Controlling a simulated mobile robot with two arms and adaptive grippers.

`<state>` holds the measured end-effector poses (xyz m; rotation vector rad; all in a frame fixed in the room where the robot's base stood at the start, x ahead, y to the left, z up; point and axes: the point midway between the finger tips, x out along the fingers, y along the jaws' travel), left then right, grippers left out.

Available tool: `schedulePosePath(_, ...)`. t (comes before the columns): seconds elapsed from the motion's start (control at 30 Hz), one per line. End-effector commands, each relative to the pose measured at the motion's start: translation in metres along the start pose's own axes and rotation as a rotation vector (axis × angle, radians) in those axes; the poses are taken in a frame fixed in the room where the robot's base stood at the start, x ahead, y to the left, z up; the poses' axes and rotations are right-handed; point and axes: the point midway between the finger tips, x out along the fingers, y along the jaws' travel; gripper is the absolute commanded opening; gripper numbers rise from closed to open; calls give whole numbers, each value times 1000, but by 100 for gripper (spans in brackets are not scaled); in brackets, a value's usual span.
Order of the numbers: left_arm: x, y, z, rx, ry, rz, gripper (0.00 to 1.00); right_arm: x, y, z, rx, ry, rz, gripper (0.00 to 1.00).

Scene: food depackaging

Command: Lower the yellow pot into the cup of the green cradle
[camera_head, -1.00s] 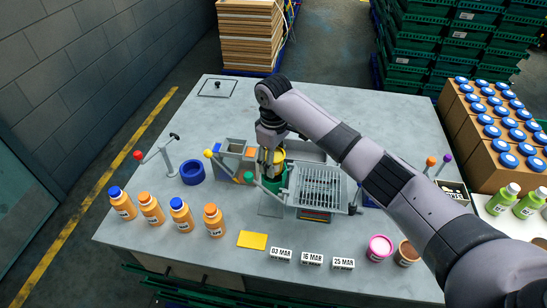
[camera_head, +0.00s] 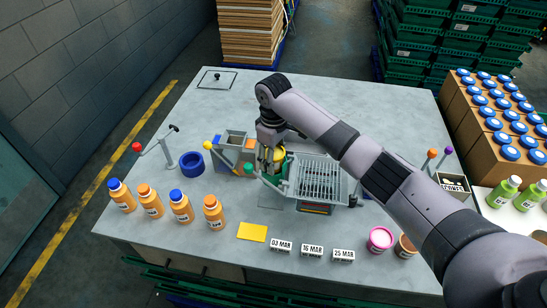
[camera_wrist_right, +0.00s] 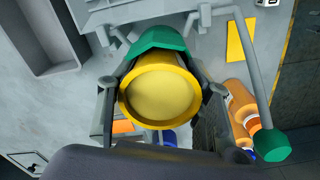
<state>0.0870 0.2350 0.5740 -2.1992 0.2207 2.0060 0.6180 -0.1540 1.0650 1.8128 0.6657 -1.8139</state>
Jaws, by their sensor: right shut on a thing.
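The yellow pot (camera_head: 281,154) is between the fingers of my right gripper (camera_head: 268,163), which is shut on it. In the right wrist view the pot (camera_wrist_right: 160,88) shows its round yellow face, with a finger on each side. The green cradle (camera_head: 285,168) is directly at the pot, mostly hidden by my gripper. In the wrist view its green wall (camera_wrist_right: 157,40) curves around the pot's far side. I cannot tell how deep the pot sits in the cup. My left gripper is not in view.
A grey wire grid (camera_head: 319,178) stands right of the cradle. A lever with a green knob (camera_wrist_right: 270,145) reaches past it. Grey bins (camera_head: 235,140) stand to the left.

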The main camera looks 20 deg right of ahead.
Motion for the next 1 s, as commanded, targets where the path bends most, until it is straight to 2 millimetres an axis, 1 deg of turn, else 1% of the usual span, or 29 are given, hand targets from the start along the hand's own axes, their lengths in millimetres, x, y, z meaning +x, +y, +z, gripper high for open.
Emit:
schedulePosePath(0.73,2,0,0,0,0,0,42,6,0,0,0,1,0,3)
schedulePosePath(0.77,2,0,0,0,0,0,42,6,0,0,0,1,0,46)
schedulePosePath(1.0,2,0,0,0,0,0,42,6,0,0,0,1,0,62)
